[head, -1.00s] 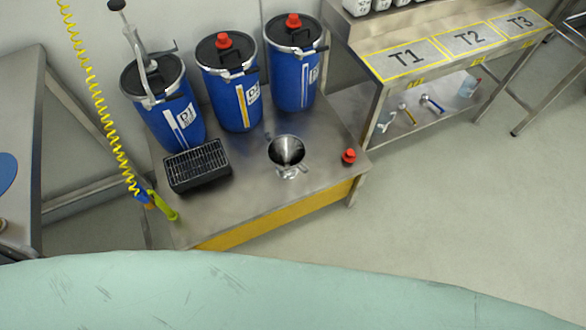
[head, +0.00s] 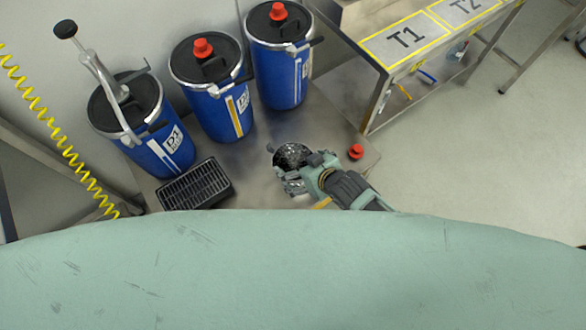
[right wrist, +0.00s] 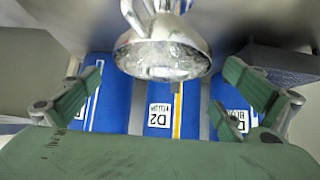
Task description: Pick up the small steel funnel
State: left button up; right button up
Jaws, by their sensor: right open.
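The small steel funnel (head: 292,154) is on the steel bench top in the head view, wide mouth up, partly covered by my right gripper (head: 299,172). It also shows large at the top middle of the right wrist view (right wrist: 162,55), with its shiny bowl and handle parts. In that view my right gripper (right wrist: 166,95) is open, one green finger to the left and one to the right. The funnel lies between them sideways, with visible gaps to both fingers. Whether any part touches it is unclear. My left gripper is not in view.
Three blue drums (head: 223,108) stand behind the funnel, the left one with a hand pump. A black grated tray (head: 195,184) is left of the funnel, and a red cap (head: 355,152) is right. A rack (head: 405,38) marked T1 and T2 stands at the upper right.

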aim_at(287, 157)
jog(key=shift+b+x, duration=0.45)
jog(key=shift+x, duration=2.2)
jog(key=shift+s, duration=0.15)
jog(key=shift+c, duration=0.5)
jog(key=c, duration=1.4)
jog(key=shift+c, duration=0.2)
